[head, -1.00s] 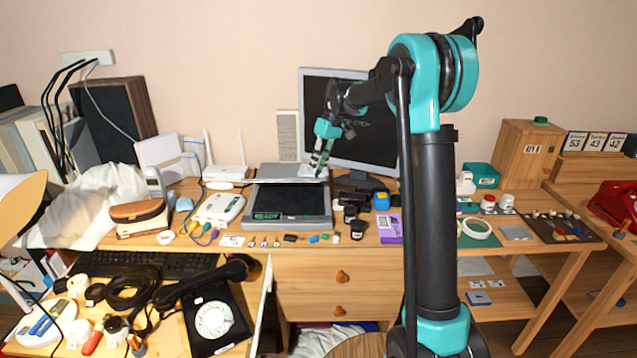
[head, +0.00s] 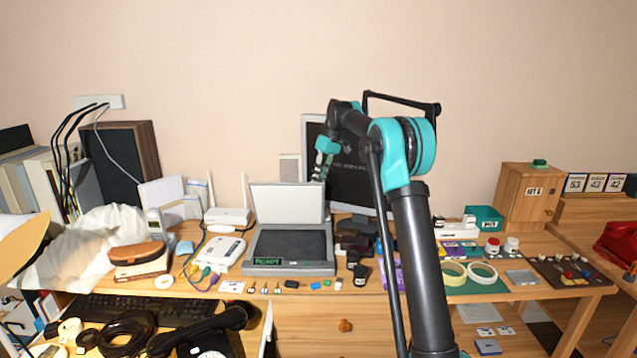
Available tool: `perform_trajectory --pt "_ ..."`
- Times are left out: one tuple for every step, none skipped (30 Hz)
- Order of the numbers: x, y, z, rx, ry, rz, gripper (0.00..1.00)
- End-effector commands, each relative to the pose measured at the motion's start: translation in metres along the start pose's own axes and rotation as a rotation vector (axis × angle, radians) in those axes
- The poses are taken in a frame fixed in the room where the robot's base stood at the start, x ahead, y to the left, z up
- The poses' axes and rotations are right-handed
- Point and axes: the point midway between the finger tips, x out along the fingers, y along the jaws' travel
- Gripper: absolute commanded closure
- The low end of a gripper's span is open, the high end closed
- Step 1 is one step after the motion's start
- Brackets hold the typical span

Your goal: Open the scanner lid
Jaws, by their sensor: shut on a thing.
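The scanner (head: 289,268) sits on the wooden desk, with its dark glass bed bare and a green READY display at its front left. Its pale lid (head: 287,203) stands raised, close to upright, at the back of the bed. My gripper (head: 319,178) is at the lid's upper right corner, fingers pointing down, shut on the lid's edge. The fingertips are small in this view, so the exact contact is hard to see.
The monitor (head: 352,175) stands close behind my gripper. A white router (head: 228,216) and white device (head: 217,253) are left of the scanner. Dark jars (head: 360,274) and small items crowd its right and front. The air above the bed is clear.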

Motion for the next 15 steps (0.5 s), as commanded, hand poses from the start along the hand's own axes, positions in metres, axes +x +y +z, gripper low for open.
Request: perform_trajectory --pt "0.0005 0.0106 0.0027 0.008 -0.002 0.013 1.0" --pt "0.0004 0.0108 0.0024 0.008 -0.002 0.013 1.0" --pt "0.0003 0.0109 0.0022 0.008 -0.002 0.013 1.0" --pt "0.0003 0.011 0.0022 0.008 -0.002 0.013 1.0" --pt "0.0002 0.011 0.0022 0.008 -0.002 0.013 1.0" --pt "0.0002 0.0109 0.0022 0.008 -0.002 0.013 1.0" --pt "0.0002 0.0109 0.0023 0.008 -0.002 0.013 1.0" --pt "0.0002 0.0109 0.0023 0.008 -0.002 0.013 1.0" --pt "0.0001 0.0108 0.0024 0.008 -0.002 0.013 1.0" --pt "0.0001 0.0108 0.0024 0.008 -0.002 0.012 1.0" --pt "0.0001 0.0107 0.0025 0.008 -0.002 0.012 1.0" --pt "0.0001 0.0107 0.0026 0.008 -0.003 0.012 1.0" --pt "0.0001 0.0106 0.0026 0.008 -0.003 0.012 0.79" --pt "0.0 0.0107 0.0028 0.009 -0.003 0.012 0.75" --pt "-0.0001 0.0107 0.0029 0.009 -0.004 0.012 0.7"
